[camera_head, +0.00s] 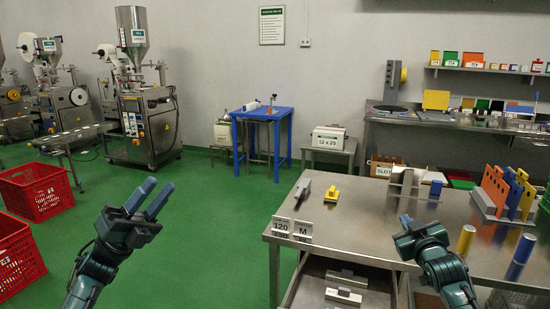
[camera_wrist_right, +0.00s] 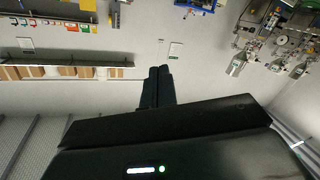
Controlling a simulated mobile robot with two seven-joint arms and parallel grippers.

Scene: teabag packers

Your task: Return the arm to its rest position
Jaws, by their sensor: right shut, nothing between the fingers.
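My left gripper (camera_head: 150,203) is at the lower left of the head view, raised over the green floor. Its two fingers stand apart with nothing between them. My right gripper (camera_head: 405,232) is at the lower right of the head view, at the front part of the steel table (camera_head: 355,213). In the right wrist view its two dark fingers (camera_wrist_right: 158,85) lie side by side, shut and empty. That view shows the room at an odd angle, with wall and shelf behind the fingers.
The table holds a yellow block (camera_head: 332,195), a grey part (camera_head: 303,190), a colored rack (camera_head: 505,190), a yellow cylinder (camera_head: 466,239) and a blue cylinder (camera_head: 520,256). An open drawer (camera_head: 345,288) is below. Red crates (camera_head: 36,190) stand left. Green floor between is clear.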

